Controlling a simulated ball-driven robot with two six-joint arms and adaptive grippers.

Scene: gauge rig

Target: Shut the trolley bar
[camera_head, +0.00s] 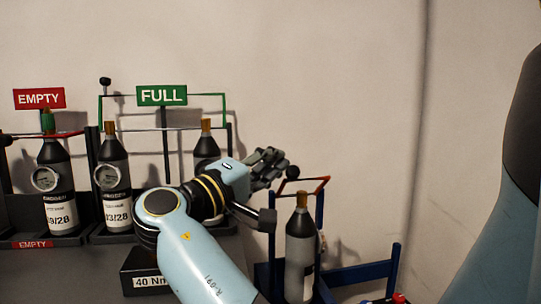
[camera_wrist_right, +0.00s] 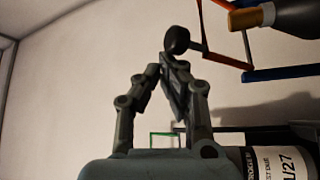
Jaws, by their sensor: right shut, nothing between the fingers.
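The blue trolley (camera_head: 319,214) stands right of the rack and holds a dark grey gas bottle (camera_head: 299,250) with a brass-coloured top. Its orange-red bar (camera_head: 318,186) is at the top of the trolley, with a black knob (camera_head: 292,172) at its end. I cannot tell whether the bar is fully across the bottle. My right gripper (camera_head: 275,160) is shut and empty, just left of and above the knob. In the right wrist view, the knob (camera_wrist_right: 177,40) is just beyond the fingertips (camera_wrist_right: 163,72); contact is unclear. The bar (camera_wrist_right: 226,58) runs right from it. My left gripper is out of view.
Left is a rack with several gas bottles (camera_head: 56,180), a red EMPTY sign (camera_head: 39,98) and a green FULL sign (camera_head: 161,95). A black box (camera_head: 133,276) marked "40 Nm" stands below. A blue rail (camera_head: 370,272) extends right of the trolley. The wall behind is bare.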

